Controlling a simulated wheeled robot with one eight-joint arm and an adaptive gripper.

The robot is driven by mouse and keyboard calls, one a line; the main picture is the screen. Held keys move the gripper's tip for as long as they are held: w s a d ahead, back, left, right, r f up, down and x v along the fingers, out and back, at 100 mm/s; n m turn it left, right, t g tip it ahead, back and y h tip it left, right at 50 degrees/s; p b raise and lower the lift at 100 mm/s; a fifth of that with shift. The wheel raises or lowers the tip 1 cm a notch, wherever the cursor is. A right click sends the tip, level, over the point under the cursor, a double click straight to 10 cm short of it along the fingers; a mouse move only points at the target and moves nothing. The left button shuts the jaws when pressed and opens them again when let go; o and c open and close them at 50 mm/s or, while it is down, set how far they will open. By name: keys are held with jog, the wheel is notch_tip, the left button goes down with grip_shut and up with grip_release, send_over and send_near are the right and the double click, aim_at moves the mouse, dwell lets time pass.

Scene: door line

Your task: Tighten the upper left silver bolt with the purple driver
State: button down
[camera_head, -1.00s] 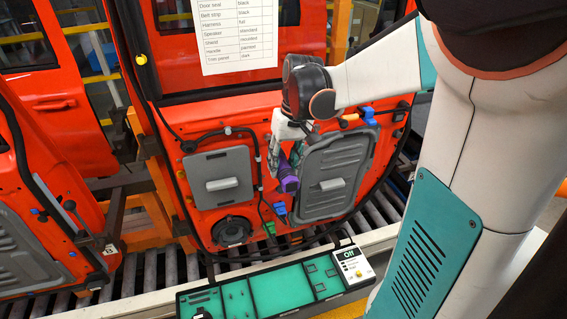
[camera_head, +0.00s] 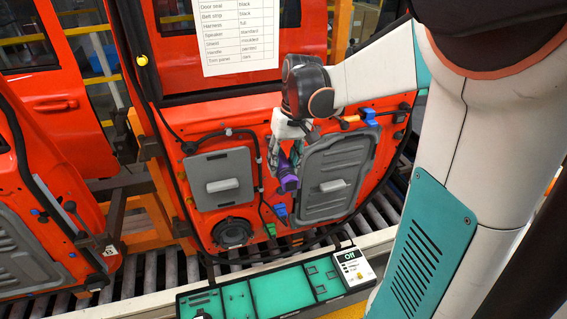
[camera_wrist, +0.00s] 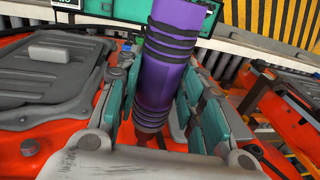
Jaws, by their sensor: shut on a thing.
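My gripper (camera_head: 284,150) hangs in front of the orange-red door (camera_head: 262,120), between its two grey panels. It is shut on the purple driver (camera_head: 288,183). In the wrist view, the purple driver (camera_wrist: 172,52) with dark ribbed bands stands between my teal-padded fingers (camera_wrist: 158,105). Its far end is not clearly visible. A small silver-grey spot (camera_head: 228,131) on the upper left of the door looks like a bolt head, but is too small to be sure. A grey round bolt head (camera_wrist: 29,147) shows on red metal in the wrist view. The driver is apart from both.
A tray with teal compartments (camera_head: 276,288) and a box reading "Off" (camera_head: 352,264) stand below the door. Grey panels (camera_head: 221,180), black cables and blue and green connectors (camera_head: 281,211) lie around my gripper. A paper list (camera_head: 238,35) hangs above. Another door stands left.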

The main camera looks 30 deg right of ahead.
aim_at(291, 175)
jog(key=shift+w+d, duration=0.15)
jog(key=shift+w, duration=0.35)
dwell(1.2)
jog(key=shift+s, duration=0.1)
jog(key=shift+s+a, duration=0.35)
jog(key=shift+s, duration=0.75)
jog(key=shift+s+a, duration=0.3)
jog(key=shift+s, duration=0.8)
jog(key=shift+s+a, duration=0.35)
jog(key=shift+s, duration=0.75)
